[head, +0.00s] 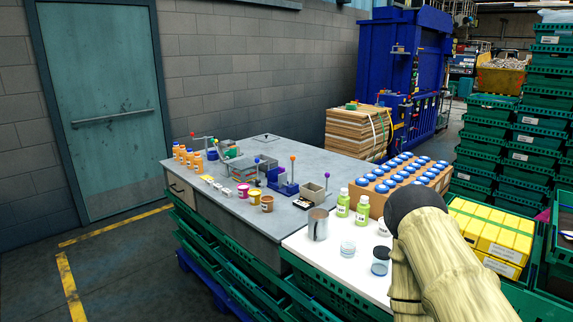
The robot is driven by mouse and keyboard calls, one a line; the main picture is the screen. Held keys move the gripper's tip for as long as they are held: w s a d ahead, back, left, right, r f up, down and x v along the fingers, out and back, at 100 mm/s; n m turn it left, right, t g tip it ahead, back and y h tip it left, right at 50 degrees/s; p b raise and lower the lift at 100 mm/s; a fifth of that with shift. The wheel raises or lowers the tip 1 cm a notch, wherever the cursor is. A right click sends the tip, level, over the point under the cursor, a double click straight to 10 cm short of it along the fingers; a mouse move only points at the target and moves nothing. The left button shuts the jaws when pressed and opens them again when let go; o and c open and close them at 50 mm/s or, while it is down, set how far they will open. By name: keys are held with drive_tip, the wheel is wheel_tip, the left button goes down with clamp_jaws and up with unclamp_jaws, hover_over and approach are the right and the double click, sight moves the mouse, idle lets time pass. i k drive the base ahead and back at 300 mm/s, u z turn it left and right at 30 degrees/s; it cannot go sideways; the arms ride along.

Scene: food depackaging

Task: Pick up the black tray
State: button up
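A small flat black item (303,204) with pale marks on it lies near the front right edge of the grey worktop. It looks like the black tray, but it is too small in the picture to tell its shape or contents. It lies beside a small grey-beige open box (313,193). My arm enters at the lower right in a beige cover with a black rounded part. My gripper's fingers do not show.
The grey worktop (225,205) holds orange bottles, small tubs, bins and joystick-like pieces. A white surface (335,262) in front carries a metal can (318,224), jars and green bottles (343,203). A cardboard box (385,192) of blue-capped bottles stands behind. Green crates (490,130) stack at right.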

sight(303, 204)
drive_tip(key=z, duration=0.05)
drive_tip(key=k, duration=0.55)
drive_tip(key=u, duration=0.65)
drive_tip(key=i, duration=1.85)
drive_tip(key=z, duration=2.05)
